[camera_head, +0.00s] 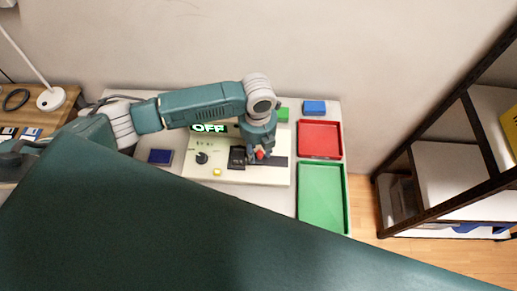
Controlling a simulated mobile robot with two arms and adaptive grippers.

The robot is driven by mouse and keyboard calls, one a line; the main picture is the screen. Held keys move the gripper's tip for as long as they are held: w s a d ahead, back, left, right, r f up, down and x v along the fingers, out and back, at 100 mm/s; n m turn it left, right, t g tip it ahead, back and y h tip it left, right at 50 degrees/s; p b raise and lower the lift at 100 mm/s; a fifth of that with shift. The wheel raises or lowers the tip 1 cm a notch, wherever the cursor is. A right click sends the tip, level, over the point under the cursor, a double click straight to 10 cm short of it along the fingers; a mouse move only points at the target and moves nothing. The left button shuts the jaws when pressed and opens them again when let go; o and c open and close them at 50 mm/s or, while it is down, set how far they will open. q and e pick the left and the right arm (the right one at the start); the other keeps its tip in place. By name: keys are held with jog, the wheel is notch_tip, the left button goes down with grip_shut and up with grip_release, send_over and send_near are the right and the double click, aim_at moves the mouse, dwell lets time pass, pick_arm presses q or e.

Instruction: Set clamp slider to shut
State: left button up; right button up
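A pale control panel (203,171) lies on the white table, with a display (208,128) reading "OFF" in green at its back. A dark slot strip (277,162) runs along its right part, with a black block (237,157) at the slot's left. A small red knob (260,155), which looks like the clamp slider's handle, shows at my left gripper (257,154). The gripper points down over it. The fingers are small and partly hidden by the wrist, so I cannot tell whether they close on the knob. My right gripper is out of view.
The panel also has a black dial (202,158) and a yellow button (217,172). A red tray (340,141) and a green tray (344,205) stand to the right. Blue (314,107) and green (282,114) blocks lie behind. A shelf rack (435,165) stands far right.

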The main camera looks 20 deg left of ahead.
aim_at(258, 153)
pick_arm(q)
notch_tip(258, 153, up, 12)
dwell(0.5)
dwell(0.4)
